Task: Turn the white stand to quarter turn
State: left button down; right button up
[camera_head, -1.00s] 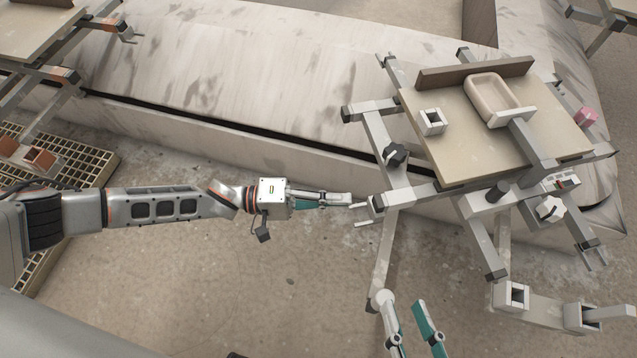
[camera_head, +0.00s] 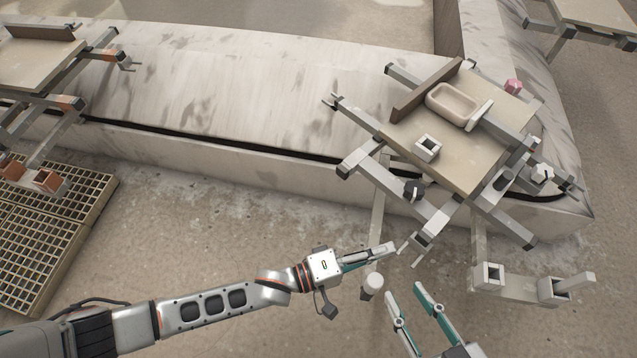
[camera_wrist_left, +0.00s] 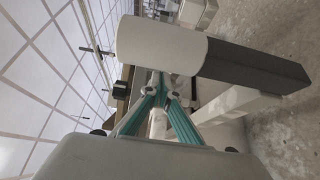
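The white stand (camera_head: 352,162) is at the right of the head view, with pale end caps on its crossed grey bars. It carries a beige board (camera_head: 468,168) that sits turned at an angle. A beige dish (camera_head: 453,103) and a hollow white block (camera_head: 428,148) are on the board. My left gripper (camera_head: 392,248) is beside the stand's near bar end; whether it touches is unclear. Its teal fingers close together in the left wrist view (camera_wrist_left: 161,88), with a white cylinder (camera_wrist_left: 160,45) just beyond them. My right gripper (camera_head: 404,291) is open and empty, lower down.
A low pale wall (camera_head: 230,85) runs behind and under the stand. A second stand with orange marks (camera_head: 72,103) is at the far left, above a floor grate (camera_head: 45,235). A bracket with hollow sockets (camera_head: 520,285) is at the lower right. Floor between is clear.

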pick_arm(q)
jog(key=shift+s+d, duration=0.35)
jog(key=shift+d, duration=0.2)
jog(key=shift+s+d, duration=0.3)
jog(key=shift+d, duration=0.2)
